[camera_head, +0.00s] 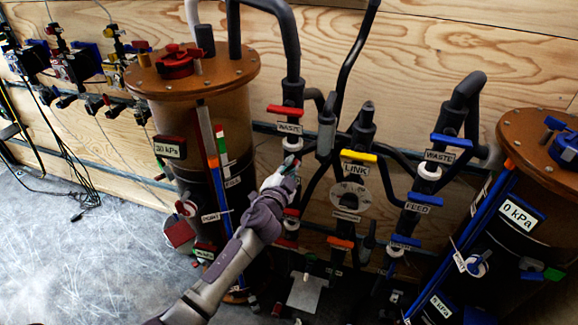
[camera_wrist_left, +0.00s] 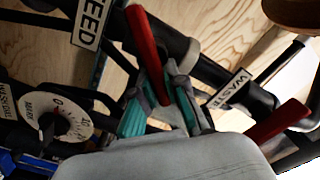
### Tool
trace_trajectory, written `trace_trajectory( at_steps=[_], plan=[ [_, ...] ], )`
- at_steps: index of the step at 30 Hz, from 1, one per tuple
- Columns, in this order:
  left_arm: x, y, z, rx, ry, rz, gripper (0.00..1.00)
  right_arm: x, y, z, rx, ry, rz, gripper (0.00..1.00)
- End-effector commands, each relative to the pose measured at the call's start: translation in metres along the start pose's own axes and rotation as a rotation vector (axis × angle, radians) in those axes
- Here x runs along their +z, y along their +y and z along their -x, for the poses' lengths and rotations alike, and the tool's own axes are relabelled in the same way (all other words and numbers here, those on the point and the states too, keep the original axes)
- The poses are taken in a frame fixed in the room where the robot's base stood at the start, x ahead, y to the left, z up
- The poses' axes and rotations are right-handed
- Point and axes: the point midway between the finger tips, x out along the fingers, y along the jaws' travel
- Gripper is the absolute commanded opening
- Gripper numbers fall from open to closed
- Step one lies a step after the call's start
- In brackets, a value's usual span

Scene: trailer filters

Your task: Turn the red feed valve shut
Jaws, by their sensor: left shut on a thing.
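The red feed valve handle (camera_wrist_left: 145,38) slants down between the two teal-padded fingers of my left gripper (camera_wrist_left: 163,108) in the left wrist view. The gripper is shut on it. The FEED label (camera_wrist_left: 93,22) is beside it at the upper left. In the head view my left gripper (camera_head: 285,172) is on the red-handled pipe column, below the red waste handle (camera_head: 285,110), and hides most of the feed handle. How far the valve is turned cannot be told. My right gripper is not in view.
The waste handle (camera_wrist_left: 278,122) is close on the right in the left wrist view. A brown-lidded tank (camera_head: 190,75) stands left of my arm. A dial with a yellow LINK handle (camera_head: 358,156) and blue-handled valves (camera_head: 451,141) are to the right.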

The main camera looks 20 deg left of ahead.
Motion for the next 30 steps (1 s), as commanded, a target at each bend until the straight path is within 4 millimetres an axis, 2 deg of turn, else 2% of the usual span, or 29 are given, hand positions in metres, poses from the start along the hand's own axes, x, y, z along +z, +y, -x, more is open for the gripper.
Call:
trace_trajectory(
  at_steps=[18, 30],
  plan=[
    [0.005, 0.013, 0.0, 0.003, -0.001, -0.566, 0.0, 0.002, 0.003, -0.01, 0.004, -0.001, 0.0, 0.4],
    [0.007, 0.017, 0.0, 0.003, -0.001, -0.777, 0.0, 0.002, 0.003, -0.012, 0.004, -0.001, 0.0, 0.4]
  ],
)
